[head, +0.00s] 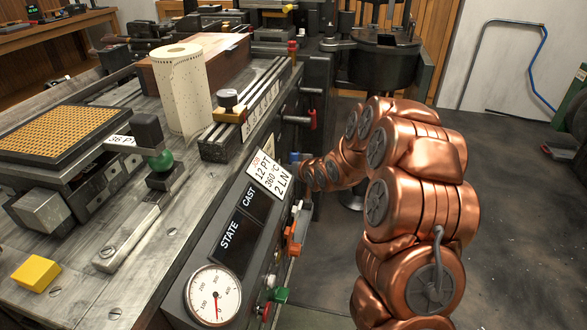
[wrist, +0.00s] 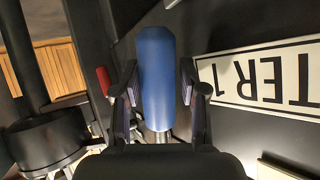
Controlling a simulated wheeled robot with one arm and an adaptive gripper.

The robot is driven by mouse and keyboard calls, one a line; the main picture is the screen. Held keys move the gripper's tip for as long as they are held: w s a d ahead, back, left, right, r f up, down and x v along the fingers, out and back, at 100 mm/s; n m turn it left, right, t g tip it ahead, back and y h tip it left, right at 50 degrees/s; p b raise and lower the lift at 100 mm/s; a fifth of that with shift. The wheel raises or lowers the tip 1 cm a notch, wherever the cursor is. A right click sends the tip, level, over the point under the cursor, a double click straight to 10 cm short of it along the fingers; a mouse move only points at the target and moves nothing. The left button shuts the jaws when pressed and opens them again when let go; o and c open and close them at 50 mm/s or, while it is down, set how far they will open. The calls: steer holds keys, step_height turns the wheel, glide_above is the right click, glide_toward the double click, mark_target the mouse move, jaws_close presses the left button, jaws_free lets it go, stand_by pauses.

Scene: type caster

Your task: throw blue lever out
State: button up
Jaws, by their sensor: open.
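The blue lever (wrist: 155,75) shows in the wrist view as a rounded blue handle on a short metal stem, standing between the fingers. My gripper (wrist: 158,92) is open, with one finger on each side of the handle. A narrow gap shows at both sides; I cannot tell if either finger touches it. In the head view only a small blue piece (head: 294,157) shows at the machine's side, just beyond the label card. My copper arm reaches to that spot, and the gripper itself is mostly hidden there.
A red-tipped lever (head: 312,119) sits farther back on the same side; a red part (wrist: 104,80) also shows left of the fingers. An orange lever (head: 292,241) and a green one (head: 276,295) are nearer. A white sign (wrist: 270,75) lies right of the fingers. Floor at right is clear.

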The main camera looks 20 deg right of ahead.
steer(key=a+v, duration=0.1)
steer(key=v, duration=1.1)
steer(key=shift+d, duration=0.45)
